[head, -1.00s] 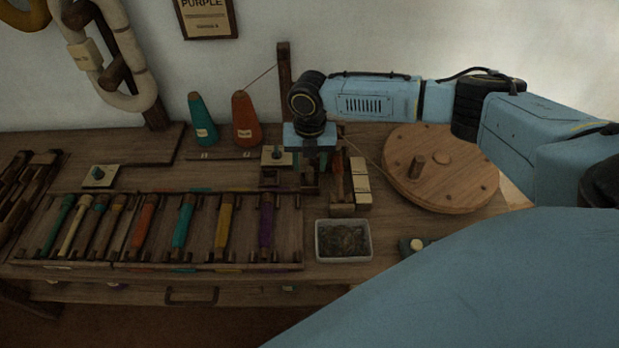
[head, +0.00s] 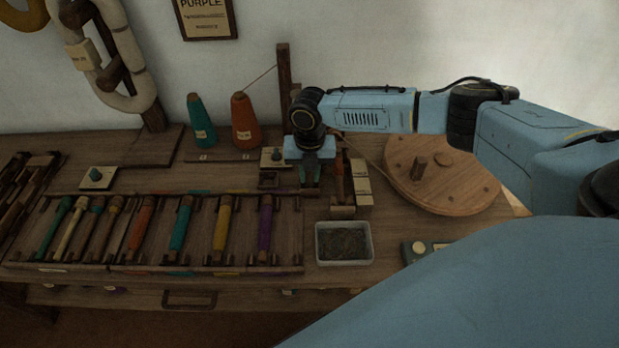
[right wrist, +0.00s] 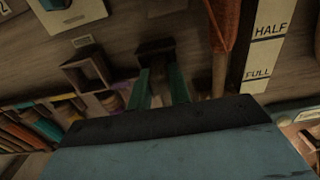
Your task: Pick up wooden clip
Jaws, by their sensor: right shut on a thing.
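My right gripper (head: 310,186) points down over the bench, just left of a small upright wooden stand. In the right wrist view, its two green fingers (right wrist: 162,92) are closed on a narrow brown wooden piece, which looks like the wooden clip (right wrist: 161,84). A dark block (right wrist: 155,47) shows just beyond the fingertips. The clip is mostly hidden by the fingers, and I cannot tell whether it still touches the bench. My left gripper is not in view.
Cards marked HALF and FULL (right wrist: 259,45) lie close right of the gripper. A round wooden wheel (head: 440,185) is farther right. A grey tray (head: 343,243) stands in front. Coloured bobbins (head: 179,227) fill a rack at left. Green (head: 201,120) and orange (head: 245,122) cones stand behind.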

